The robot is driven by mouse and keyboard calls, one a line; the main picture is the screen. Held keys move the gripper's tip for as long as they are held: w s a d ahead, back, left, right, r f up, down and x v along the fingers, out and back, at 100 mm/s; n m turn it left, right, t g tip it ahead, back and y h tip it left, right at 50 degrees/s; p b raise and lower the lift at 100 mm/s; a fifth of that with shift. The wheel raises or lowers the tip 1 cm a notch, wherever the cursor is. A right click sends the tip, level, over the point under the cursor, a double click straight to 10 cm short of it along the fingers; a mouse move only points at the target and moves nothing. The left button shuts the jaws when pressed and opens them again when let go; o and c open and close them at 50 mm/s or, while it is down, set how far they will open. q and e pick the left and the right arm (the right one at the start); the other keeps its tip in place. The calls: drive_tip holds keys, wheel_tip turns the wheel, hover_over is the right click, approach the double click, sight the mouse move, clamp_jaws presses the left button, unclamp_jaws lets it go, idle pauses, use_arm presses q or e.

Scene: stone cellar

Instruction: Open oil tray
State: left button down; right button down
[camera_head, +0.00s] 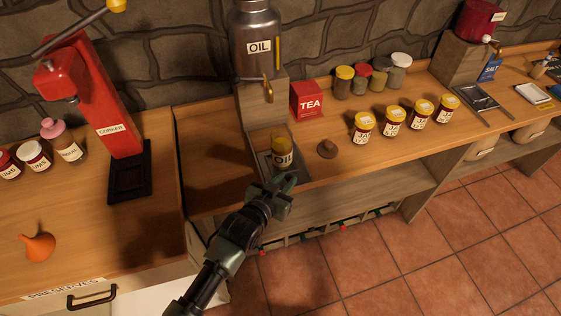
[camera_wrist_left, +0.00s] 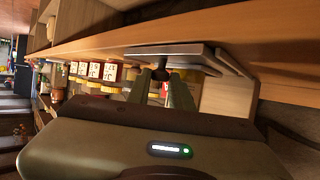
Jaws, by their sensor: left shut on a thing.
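The oil tray (camera_head: 264,163) is a grey metal tray under the tap of the oil tank (camera_head: 256,50), at the front of the wooden counter. A jar labelled OIL (camera_head: 282,155) with yellow content stands on it. My left gripper (camera_head: 284,183) is at the tray's front edge. In the left wrist view the tray's metal edge (camera_wrist_left: 178,52) shows sideways, and my left gripper's fingers (camera_wrist_left: 163,86) are closed around a small dark knob (camera_wrist_left: 160,75) next to it. In the head view the gripper hides the knob. My right gripper is not in view.
The red corker (camera_head: 105,110) stands on the left counter. A shelf with bottles (camera_head: 345,227) is below. The tiled floor (camera_head: 400,270) in front is free.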

use_arm(q)
drive_tip(key=shift+w+a, duration=0.1)
drive_tip(key=shift+w, duration=0.05)
drive_tip(key=c, duration=1.3)
unclamp_jaws()
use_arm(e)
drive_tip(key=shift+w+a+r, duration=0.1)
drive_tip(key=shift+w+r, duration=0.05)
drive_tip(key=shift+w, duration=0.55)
use_arm(q)
drive_tip(key=shift+s, duration=0.25)
drive_tip(key=v, duration=0.7)
drive_tip(key=shift+a+b, duration=0.15)
drive_tip(key=shift+b, duration=0.15)
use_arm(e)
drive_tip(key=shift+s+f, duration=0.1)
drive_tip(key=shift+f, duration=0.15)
use_arm(q)
drive_tip(key=shift+s+r, duration=0.1)
